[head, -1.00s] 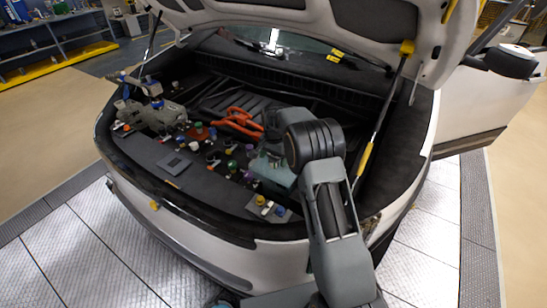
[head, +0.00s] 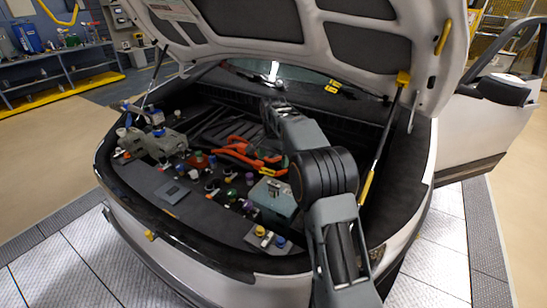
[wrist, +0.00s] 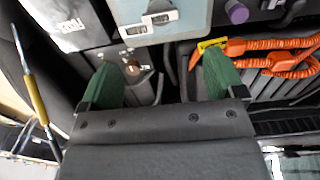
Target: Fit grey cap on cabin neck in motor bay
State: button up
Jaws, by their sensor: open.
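My gripper is open and empty in the wrist view (wrist: 160,80), its two green finger pads wide apart. It hangs over the right part of the motor bay (head: 185,198), behind the teal box (head: 272,200); in the head view my arm hides most of it. Several small caps and necks stand in the bay's front half. I cannot pick out the grey cap or cabin neck among them with certainty.
Orange cables (head: 240,150) lie just left of the gripper and also show in the wrist view (wrist: 275,55). A purple cap (wrist: 236,12) is near the teal box. The raised hood (head: 300,30) and its right strut (head: 384,135) bound the space.

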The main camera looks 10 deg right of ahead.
jog(key=shift+r, duration=0.2)
